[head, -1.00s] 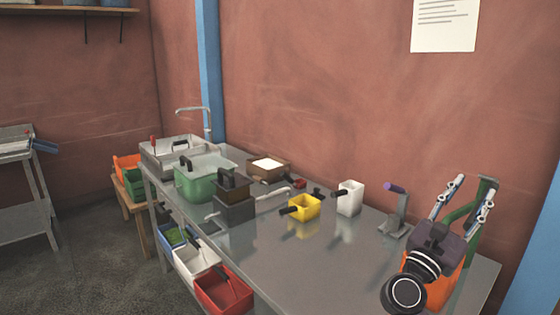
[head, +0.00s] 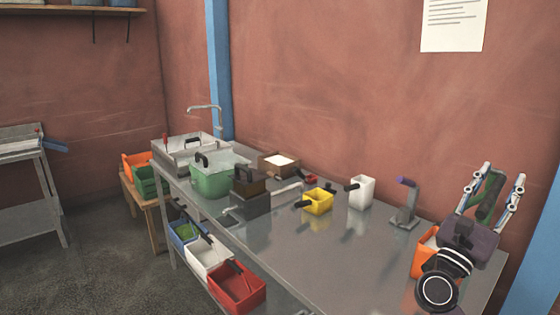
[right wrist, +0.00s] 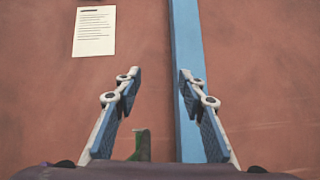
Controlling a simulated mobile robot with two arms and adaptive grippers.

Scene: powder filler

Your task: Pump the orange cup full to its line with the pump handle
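An orange container (head: 424,252), which may be the orange cup, stands at the right end of the table, largely hidden behind my right gripper's dark body. Its inside and any line on it are hidden. My right gripper (head: 503,175) is open and empty, its fingers pointing up toward the wall. A dark green bar (head: 490,196) shows between the fingers in the head view; I cannot tell whether it touches them. Its green top (right wrist: 142,146) shows low in the right wrist view. A grey stand with a purple-tipped lever (head: 406,204) is to the left. My left gripper is not in view.
On the metal table (head: 345,268) stand a white cup (head: 362,191), a yellow cup (head: 318,201), a dark box-shaped device (head: 250,198), a green pot (head: 211,179) and a brown box (head: 279,164). The table's front middle is clear. Bins, including a red one (head: 236,287), sit below.

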